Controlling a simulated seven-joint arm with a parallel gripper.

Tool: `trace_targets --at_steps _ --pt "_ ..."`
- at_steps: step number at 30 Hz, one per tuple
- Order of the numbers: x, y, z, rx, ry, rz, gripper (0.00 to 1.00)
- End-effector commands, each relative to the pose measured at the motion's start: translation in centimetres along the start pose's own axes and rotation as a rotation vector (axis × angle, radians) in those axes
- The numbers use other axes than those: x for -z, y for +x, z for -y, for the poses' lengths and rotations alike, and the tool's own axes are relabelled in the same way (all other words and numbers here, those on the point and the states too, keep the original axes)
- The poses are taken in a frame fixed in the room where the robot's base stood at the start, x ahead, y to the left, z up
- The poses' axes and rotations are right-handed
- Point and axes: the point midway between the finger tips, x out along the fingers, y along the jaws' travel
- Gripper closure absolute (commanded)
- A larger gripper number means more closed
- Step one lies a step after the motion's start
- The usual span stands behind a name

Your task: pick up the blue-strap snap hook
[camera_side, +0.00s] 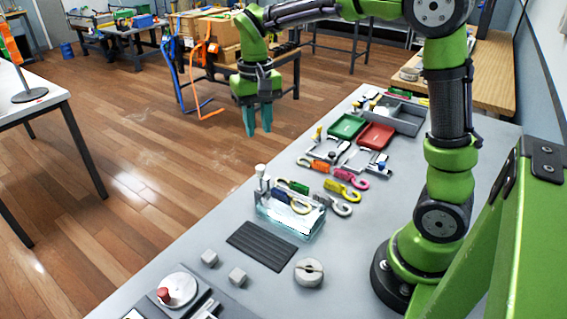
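My gripper (258,132) hangs pointing down above the far left side of the grey table (205,222). Its two teal fingers are apart with nothing visible between them. A snap hook with a dark blue strap part (280,196) and a yellowish hook end lies near the middle of the table. It lies on or in a clear, glassy holder (308,226); I cannot tell which. In the picture it is below and slightly right of my gripper, well clear of the fingers. A white-topped post (261,172) stands just left of the holder.
Behind it lie green (293,186), yellow (342,188), pink (352,178) and orange (319,165) snap hooks. Farther back are green (347,126) and red (376,136) trays. A black ribbed mat (262,246), grey blocks (238,277) and a round knob (309,271) lie nearer.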

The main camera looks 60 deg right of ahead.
Motion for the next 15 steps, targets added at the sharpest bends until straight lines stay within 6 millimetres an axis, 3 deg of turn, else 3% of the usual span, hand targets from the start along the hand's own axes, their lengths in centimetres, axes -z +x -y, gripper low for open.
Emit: trace_targets --at_steps 7,10,15 --pt "0.0 -0.1 0.0 0.001 0.000 -0.001 0.70" --pt "-0.5 -1.0 -0.3 0.012 -0.001 -0.019 0.70" --pt "-4.2 -1.9 -2.4 0.011 -0.259 -0.024 0.70"
